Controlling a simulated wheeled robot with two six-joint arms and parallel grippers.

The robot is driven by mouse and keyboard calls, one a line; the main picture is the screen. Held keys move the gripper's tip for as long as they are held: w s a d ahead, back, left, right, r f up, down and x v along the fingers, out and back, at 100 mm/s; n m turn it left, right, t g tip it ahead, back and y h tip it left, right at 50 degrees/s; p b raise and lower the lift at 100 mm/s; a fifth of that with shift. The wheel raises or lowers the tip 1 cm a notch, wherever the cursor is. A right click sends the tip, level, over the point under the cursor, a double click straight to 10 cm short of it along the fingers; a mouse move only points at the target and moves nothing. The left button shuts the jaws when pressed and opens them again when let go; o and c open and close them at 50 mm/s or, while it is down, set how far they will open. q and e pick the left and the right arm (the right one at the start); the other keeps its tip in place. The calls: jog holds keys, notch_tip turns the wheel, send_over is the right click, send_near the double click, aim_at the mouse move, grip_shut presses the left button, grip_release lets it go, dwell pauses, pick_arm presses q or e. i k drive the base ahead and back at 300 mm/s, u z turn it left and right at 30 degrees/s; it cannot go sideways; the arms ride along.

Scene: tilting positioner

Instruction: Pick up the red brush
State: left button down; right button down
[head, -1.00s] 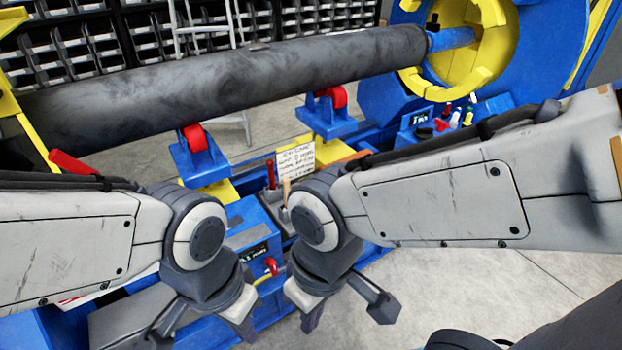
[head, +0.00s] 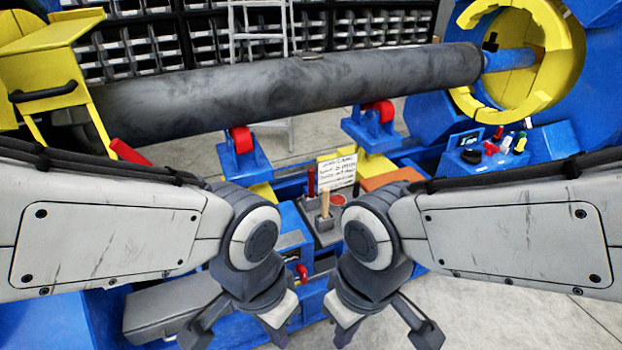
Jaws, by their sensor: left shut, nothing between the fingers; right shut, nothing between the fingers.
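A slim upright red handle (head: 311,182) stands at the back of a grey tray on the blue bench, left of a written card. It may be the red brush; its lower end and any bristles are too small to tell. A brush-like tool with a wooden handle (head: 327,208) stands just in front of it. My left gripper (head: 278,335) is shut and empty, low in front of the bench. My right gripper (head: 343,335) is also shut and empty, beside it to the right. Both are apart from the red handle, which is farther back between my arms.
A long grey pipe (head: 280,88) spans the bench above red rollers (head: 242,139). The written card (head: 337,171) stands behind the tray. A red bar (head: 130,152) sticks out above my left arm. Small bottles (head: 520,143) stand at the right. Floor is clear at lower right.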

aim_at(311, 171)
jog(key=u, duration=0.55)
jog(key=k, duration=0.65)
jog(key=z, duration=0.05)
jog(key=i, duration=0.5)
jog(key=z, duration=0.95)
jog(key=i, duration=0.7)
jog(key=u, duration=0.45)
jog(key=i, duration=0.8)
jog(key=u, duration=0.7)
